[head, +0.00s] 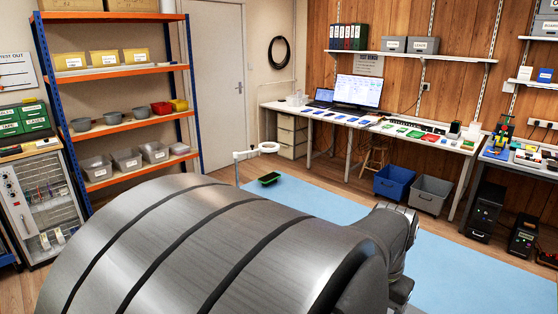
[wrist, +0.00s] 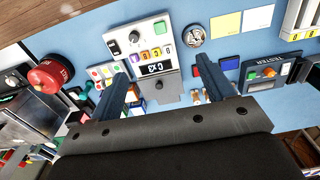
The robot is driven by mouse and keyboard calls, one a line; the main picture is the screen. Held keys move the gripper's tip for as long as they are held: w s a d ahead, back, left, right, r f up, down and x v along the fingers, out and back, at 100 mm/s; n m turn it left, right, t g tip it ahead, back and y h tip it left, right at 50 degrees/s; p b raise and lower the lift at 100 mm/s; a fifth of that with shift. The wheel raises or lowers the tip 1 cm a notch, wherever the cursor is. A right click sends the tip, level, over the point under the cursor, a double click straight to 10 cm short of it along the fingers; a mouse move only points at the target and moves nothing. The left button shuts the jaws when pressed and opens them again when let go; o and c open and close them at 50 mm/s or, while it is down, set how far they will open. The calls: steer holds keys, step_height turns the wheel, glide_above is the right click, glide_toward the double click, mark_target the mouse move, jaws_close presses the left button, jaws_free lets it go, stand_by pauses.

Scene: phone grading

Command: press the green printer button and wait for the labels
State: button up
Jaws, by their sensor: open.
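In the wrist view my gripper (wrist: 162,68) is open and empty, its two dark fingers spread apart. A grey box-like part (wrist: 157,88) sits below the display. I cannot tell for certain that this panel is the printer. No label strip can be made out. In the head view my own arm fills the foreground and the gripper is not discernible.
Beside the right finger is a unit marked TESTER (wrist: 265,72) with coloured buttons. A round gauge (wrist: 193,36) and yellow and white sheets (wrist: 227,24) are near the panel. A red cylinder (wrist: 48,74) is at left. In the head view a long bench (head: 330,112) stands at the back.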

jaws_close()
stand_by(1.4)
